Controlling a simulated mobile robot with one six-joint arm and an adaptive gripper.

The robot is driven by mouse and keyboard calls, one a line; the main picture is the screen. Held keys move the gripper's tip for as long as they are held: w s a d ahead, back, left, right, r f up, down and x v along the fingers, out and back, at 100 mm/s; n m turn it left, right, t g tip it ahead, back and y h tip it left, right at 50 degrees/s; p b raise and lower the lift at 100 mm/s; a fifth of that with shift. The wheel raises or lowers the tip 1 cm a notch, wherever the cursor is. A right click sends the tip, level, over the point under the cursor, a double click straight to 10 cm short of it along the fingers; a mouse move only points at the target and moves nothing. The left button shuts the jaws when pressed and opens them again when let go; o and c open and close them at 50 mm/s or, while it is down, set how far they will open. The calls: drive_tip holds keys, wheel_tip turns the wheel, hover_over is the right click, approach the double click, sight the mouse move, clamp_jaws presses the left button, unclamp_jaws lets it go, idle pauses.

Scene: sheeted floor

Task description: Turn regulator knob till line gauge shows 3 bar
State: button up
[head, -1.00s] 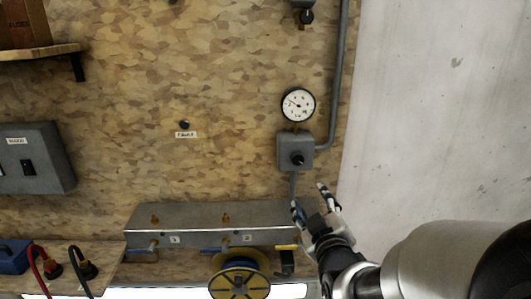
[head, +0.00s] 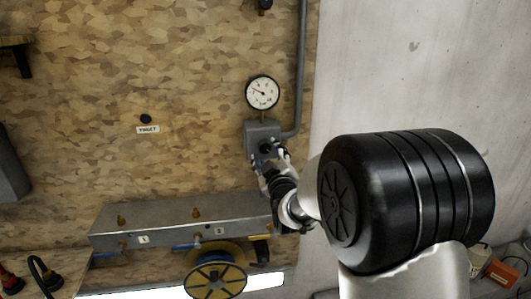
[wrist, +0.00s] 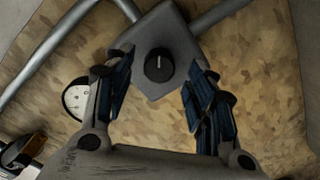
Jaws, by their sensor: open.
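The black regulator knob (head: 265,148) sits on a grey box (head: 252,131) on the wood-panel wall. In the wrist view the knob (wrist: 159,67) shows a pale pointer line and lies between and beyond my open fingertips. The line gauge (head: 262,92) is a round white dial above the box, its needle pointing to the upper left; its numbers are too small to read. In the wrist view the gauge (wrist: 77,98) is partly hidden behind my left finger. My gripper (head: 268,160) is open and empty, close to the knob, with no clear contact.
A grey conduit (head: 300,70) runs up beside the gauge. Below is a metal manifold (head: 170,220) with brass fittings and small valve handles, and a yellow-rimmed reel (head: 215,275). A black button with a label (head: 148,129) is left. The wall between is clear.

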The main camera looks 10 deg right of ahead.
sight(266, 150)
drive_tip(key=shift+w, duration=1.55)
drive_tip(key=c, duration=1.1)
drive_tip(key=shift+o, duration=0.2)
drive_tip(key=shift+f+m+b, duration=0.15)
drive_tip(key=shift+m+b, duration=0.35)
drive_tip(key=shift+b, duration=0.7)
drive_tip(key=shift+m+b, duration=0.4)
drive_tip(key=shift+r, duration=0.2)
drive_tip(key=o, duration=1.1)
drive_tip(key=shift+c, duration=0.2)
drive_tip(key=shift+s, duration=0.1)
